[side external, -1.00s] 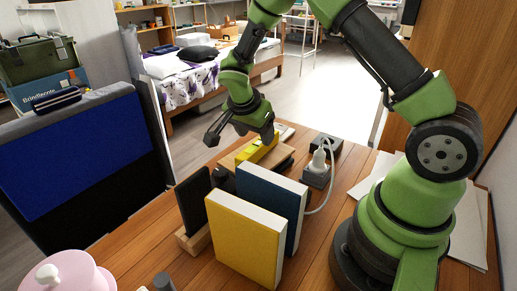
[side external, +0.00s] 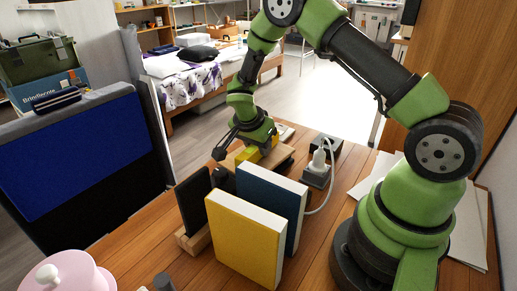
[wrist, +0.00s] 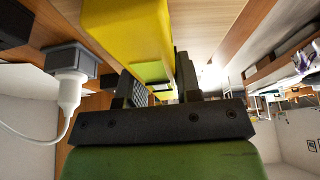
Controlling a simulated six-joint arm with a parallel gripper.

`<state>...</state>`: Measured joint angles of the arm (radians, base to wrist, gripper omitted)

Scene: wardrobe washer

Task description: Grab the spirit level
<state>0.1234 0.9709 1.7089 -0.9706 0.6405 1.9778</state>
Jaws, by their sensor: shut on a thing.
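The yellow spirit level (side external: 248,156) lies on a wooden board at the far part of the desk, behind the upright books. My gripper (side external: 242,151) is down over it, shut on it. In the wrist view the level (wrist: 130,35) runs up and away between the two dark fingers of my gripper (wrist: 162,82), one on each side. The level's lower end near the fingers is partly hidden. I cannot tell any gap between the level and the board.
A yellow book (side external: 240,240) and a dark blue book (side external: 270,200) stand nearer the camera. A power strip (side external: 317,174) with a white plug (side external: 318,158) and cable is right of the level. Papers (side external: 468,215) lie at the right. A pink pot (side external: 68,272) stands front left.

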